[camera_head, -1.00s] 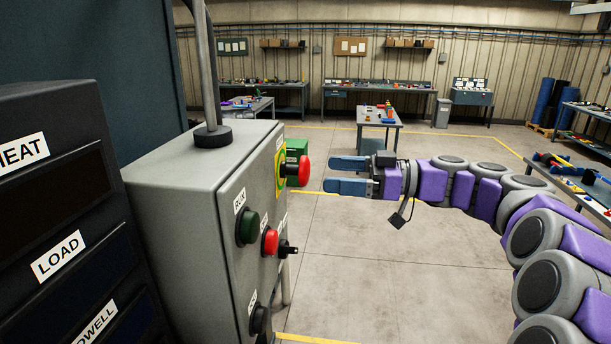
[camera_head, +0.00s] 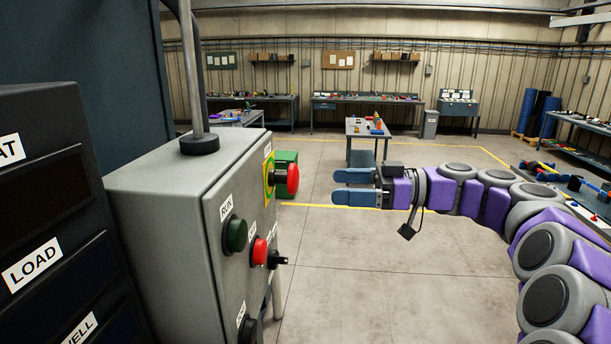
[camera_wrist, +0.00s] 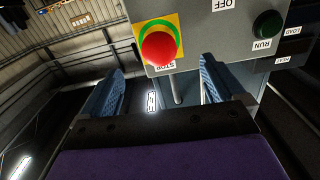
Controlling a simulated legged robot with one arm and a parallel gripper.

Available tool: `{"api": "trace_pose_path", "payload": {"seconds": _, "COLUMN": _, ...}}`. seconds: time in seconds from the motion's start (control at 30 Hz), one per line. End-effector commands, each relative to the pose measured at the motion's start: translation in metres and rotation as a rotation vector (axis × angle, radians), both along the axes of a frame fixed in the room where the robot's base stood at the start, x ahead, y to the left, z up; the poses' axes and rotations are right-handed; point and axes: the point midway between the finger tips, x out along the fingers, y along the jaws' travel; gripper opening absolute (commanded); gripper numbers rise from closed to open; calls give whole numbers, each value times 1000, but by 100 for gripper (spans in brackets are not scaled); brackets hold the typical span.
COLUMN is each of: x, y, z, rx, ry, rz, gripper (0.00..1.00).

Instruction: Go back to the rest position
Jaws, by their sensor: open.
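My gripper (camera_head: 355,186) is open and empty, with blue fingers pointing left toward the grey control box (camera_head: 150,185). The red stop button (camera_head: 291,180) on a yellow plate sticks out of the box, a little left of my fingertips, with a gap between them in the head view. In the wrist view the stop button (camera_wrist: 158,47) is ahead, at the top and between the lines of my two fingers (camera_wrist: 160,88). Nothing is between the fingers.
The box also carries a green run button (camera_head: 235,234), a red button (camera_head: 259,251) and a black knob (camera_head: 276,259). A dark panel (camera_head: 50,220) stands at left. A small table (camera_head: 369,133) is farther back. Open floor (camera_head: 370,265) lies below my arm.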

Motion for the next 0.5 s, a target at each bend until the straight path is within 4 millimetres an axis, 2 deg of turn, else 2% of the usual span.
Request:
{"api": "trace_pose_path", "payload": {"seconds": 0.17, "x": -44, "y": 33, "z": -36, "rx": -136, "ry": 216, "rz": 31, "gripper": 96}}
{"api": "trace_pose_path", "payload": {"seconds": 0.3, "x": -96, "y": 57, "z": -89, "rx": -328, "ry": 463, "rz": 14, "gripper": 96}}
{"api": "trace_pose_path", "payload": {"seconds": 0.4, "x": -135, "y": 63, "z": -129, "rx": -476, "ry": 624, "rz": -28, "gripper": 96}}
{"api": "trace_pose_path", "payload": {"seconds": 0.5, "x": -173, "y": 59, "z": -171, "rx": -624, "ry": 767, "rz": -103, "gripper": 96}}
